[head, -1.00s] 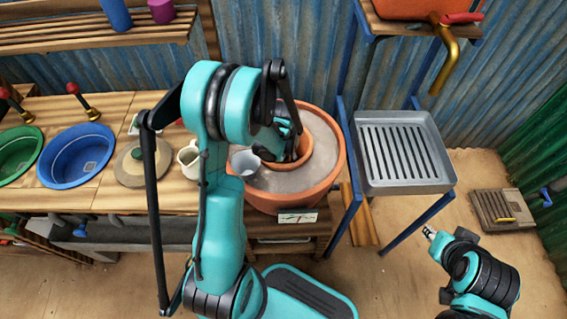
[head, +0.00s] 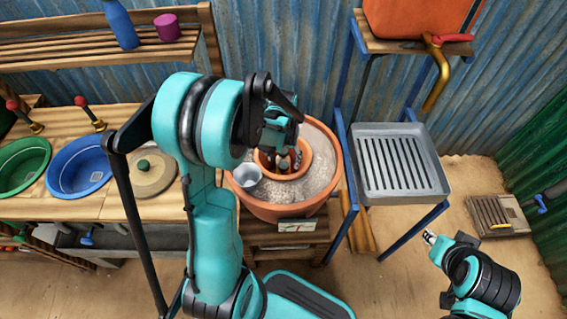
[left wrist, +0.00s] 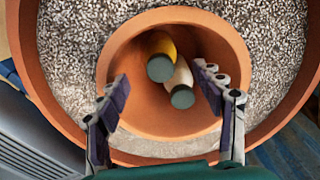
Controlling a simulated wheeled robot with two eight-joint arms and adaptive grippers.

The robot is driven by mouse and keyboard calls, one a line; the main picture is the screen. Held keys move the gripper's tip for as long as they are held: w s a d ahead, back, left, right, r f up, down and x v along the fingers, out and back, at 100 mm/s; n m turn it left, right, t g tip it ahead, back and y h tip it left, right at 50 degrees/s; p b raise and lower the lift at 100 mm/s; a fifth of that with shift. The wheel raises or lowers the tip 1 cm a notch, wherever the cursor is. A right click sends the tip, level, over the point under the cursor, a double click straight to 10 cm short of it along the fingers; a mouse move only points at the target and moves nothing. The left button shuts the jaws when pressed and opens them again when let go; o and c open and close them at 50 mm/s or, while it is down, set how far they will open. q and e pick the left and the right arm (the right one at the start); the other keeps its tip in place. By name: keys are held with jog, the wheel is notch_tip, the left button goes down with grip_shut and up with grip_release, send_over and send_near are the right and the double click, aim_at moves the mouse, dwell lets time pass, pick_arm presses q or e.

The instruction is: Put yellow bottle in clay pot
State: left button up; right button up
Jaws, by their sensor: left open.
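The yellow bottle (left wrist: 160,52) lies inside a small clay pot (left wrist: 215,42), its dark round end towards the camera. A cream bottle (left wrist: 180,84) with a similar dark end lies beside it in the pot. The small pot stands in pale gravel inside a larger terracotta pot; its rim also shows in the head view (head: 307,163). My left gripper (left wrist: 165,97) is open over the pot's mouth, fingers on either side of the bottles and apart from the yellow one. My right gripper (head: 430,238) is out at the lower right; its jaws are too small to judge.
The large terracotta pot (head: 283,208) also holds a grey cup (head: 245,175) on its gravel. A slotted metal tray (head: 402,165) stands to the right. A blue basin (head: 78,166) and green basin (head: 22,166) are at left. My left arm hides part of the counter.

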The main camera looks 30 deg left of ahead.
pick_arm(q)
notch_tip(320, 180, up, 3)
jog(key=shift+d+f, duration=0.1)
jog(key=shift+d, duration=0.05)
jog(key=s+d+r+m+t, duration=0.1)
jog(key=s+d+r+t, duration=0.6)
jog(key=s+d+r, duration=0.3)
jog(key=shift+s+d+r+m, duration=0.3)
jog(key=shift+s+r+m, duration=0.15)
jog(key=shift+r, duration=1.3)
